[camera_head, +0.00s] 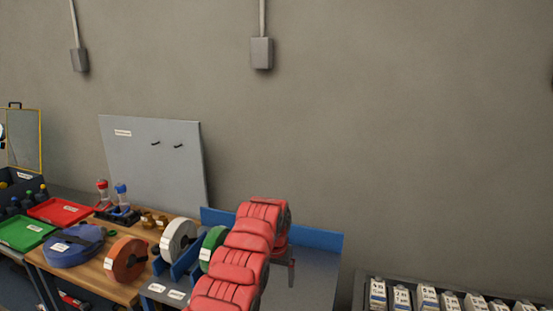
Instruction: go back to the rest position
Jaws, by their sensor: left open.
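A red padded arm, which I take to be my left arm, rises from the bottom middle and bends over at its top. My left gripper (291,270) is mostly hidden behind this arm; only a small part hangs down at its right side, over the grey bench with a blue back edge (325,241). It is open, and I see nothing held in it. My right gripper is out of view.
On the wooden bench at left lie a blue hose coil (72,246), an orange reel (125,260), a red tray (60,211) and a green tray (22,233). White (178,240) and green (212,246) reels stand beside the arm. Several labelled boxes (427,298) stand at lower right.

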